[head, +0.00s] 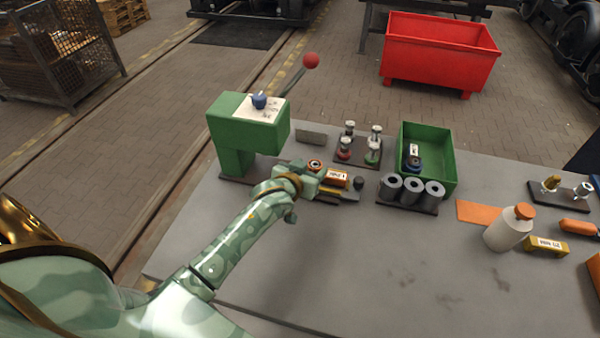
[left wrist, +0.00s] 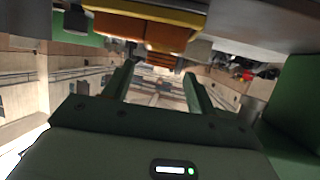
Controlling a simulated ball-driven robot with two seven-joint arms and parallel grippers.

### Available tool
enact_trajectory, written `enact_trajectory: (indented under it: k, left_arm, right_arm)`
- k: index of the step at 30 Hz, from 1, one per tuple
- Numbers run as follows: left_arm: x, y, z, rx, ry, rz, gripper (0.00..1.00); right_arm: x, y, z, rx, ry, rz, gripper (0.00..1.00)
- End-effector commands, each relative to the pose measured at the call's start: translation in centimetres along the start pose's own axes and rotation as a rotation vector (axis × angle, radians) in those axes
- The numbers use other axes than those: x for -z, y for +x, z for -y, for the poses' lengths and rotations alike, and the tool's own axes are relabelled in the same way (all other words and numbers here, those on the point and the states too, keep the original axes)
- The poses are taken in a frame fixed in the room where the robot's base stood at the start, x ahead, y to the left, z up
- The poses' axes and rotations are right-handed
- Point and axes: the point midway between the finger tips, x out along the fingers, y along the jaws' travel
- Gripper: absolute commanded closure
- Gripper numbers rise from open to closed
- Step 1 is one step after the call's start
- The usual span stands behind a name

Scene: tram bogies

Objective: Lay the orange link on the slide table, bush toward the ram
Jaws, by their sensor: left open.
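The orange link (head: 338,179), with a pale label, lies at the slide table (head: 328,194), which shows a yellow strip and a dark knob. The link's ringed bush end (head: 315,165) points left, toward the green press (head: 246,132); the ram itself is hidden. My left gripper (head: 313,182) is open at the link's near left side and covers part of it. In the left wrist view, the open fingers (left wrist: 160,80) show with orange and yellow parts (left wrist: 155,32) beyond and above them. I cannot tell whether they touch the link. My right gripper is not in view.
Behind stand a rack of small stamps (head: 358,152) and a green bin (head: 428,150). Grey rollers (head: 412,190) sit to the right, then an orange plate (head: 478,212) and a pale bottle (head: 507,230). The press lever has a red ball (head: 311,60). The bench's front middle is clear.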

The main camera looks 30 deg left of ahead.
Motion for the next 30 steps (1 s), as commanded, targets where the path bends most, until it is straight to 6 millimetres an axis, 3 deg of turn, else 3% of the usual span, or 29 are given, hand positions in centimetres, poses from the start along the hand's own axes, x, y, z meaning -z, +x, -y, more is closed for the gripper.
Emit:
enact_trajectory:
  k: [1, 6, 12, 30]
  left_arm:
    - [0.2, -1.5, 0.0, -0.001, -0.001, 0.001, 0.43]
    - [0.2, -5.3, 0.0, 0.000, 0.000, 0.001, 0.43]
    - [0.1, -7.8, 0.0, 0.000, 0.000, 0.000, 0.43]
    - [0.0, -8.1, 0.0, 0.000, 0.000, 0.000, 0.43]
  right_arm:
    - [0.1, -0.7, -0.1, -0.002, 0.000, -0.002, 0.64]
    - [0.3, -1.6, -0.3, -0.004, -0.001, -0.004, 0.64]
    - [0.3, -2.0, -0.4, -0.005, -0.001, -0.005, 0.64]
    - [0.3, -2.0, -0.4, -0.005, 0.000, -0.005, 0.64]
